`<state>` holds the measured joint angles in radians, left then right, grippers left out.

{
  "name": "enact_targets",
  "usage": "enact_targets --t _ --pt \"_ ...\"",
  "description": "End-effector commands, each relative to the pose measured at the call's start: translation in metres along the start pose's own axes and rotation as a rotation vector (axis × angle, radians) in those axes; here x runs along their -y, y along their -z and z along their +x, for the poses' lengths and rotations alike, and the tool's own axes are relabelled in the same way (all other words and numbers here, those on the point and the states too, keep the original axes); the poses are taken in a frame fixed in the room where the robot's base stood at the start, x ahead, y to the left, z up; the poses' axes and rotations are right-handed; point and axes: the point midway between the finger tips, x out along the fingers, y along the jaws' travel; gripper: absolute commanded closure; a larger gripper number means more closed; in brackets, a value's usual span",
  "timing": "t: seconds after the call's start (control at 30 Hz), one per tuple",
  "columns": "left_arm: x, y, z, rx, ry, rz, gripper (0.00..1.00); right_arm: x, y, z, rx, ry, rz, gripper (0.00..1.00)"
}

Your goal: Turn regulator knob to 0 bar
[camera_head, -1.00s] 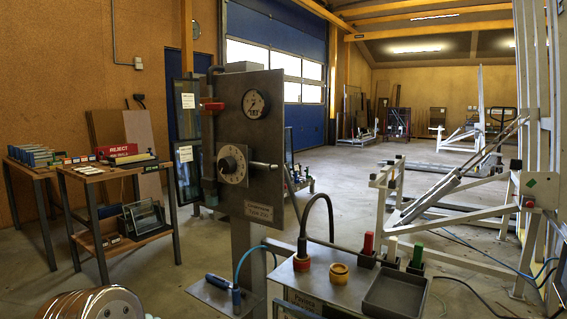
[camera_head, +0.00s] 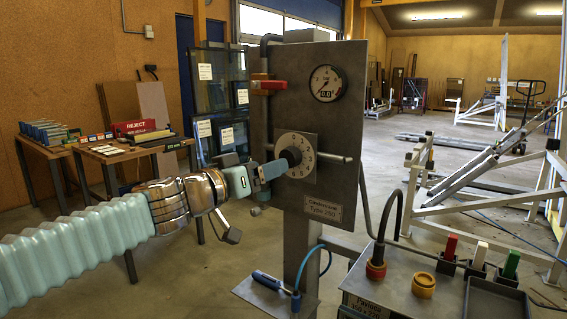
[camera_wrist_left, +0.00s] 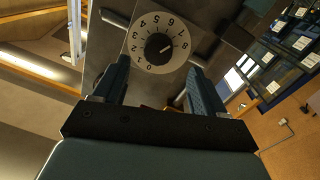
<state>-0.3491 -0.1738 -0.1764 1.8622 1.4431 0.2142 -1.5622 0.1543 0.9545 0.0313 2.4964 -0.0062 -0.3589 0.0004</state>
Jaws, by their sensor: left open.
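The regulator knob (camera_head: 291,157) is dark and sits at the centre of a pale round dial on a grey upright panel (camera_head: 340,130). In the left wrist view the dial (camera_wrist_left: 137,42) shows numbers from 0 to 8, and the knob (camera_wrist_left: 157,44) has a light pointer mark; its exact reading is hard to tell. My left gripper (camera_head: 277,167) is open at the knob, coming from the left. In the wrist view its two fingers stand apart on either side of the dial; I cannot tell whether they touch the knob. My right gripper is out of view.
A round gauge (camera_head: 328,83) with a small display sits above the dial, and a red-handled valve (camera_head: 268,85) is at upper left. A thin bar crosses the panel beside the knob. Below stands a bench with a yellow button (camera_head: 422,285) and coloured handles.

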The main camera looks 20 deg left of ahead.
Motion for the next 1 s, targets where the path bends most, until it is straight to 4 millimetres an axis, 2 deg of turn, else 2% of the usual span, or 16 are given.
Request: enact_targets --t 0.1,0.3,0.43,0.7,0.77,1.0 --pt "-0.001 -0.001 0.027 0.003 -0.001 0.0 0.28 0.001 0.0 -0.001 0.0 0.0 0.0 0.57" --pt "-0.001 0.0 0.057 0.002 0.0 0.001 0.28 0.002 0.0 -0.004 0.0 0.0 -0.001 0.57" --pt "0.0 -0.001 0.064 0.002 0.0 0.001 0.28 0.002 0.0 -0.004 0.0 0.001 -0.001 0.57" --pt "0.0 0.0 0.066 0.001 0.0 0.001 0.28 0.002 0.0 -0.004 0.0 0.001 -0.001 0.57" --pt "0.0 0.0 0.066 0.001 0.0 0.001 0.36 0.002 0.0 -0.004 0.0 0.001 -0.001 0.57" --pt "0.0 -0.001 0.065 0.001 0.0 0.0 0.73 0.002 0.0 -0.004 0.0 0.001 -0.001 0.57"
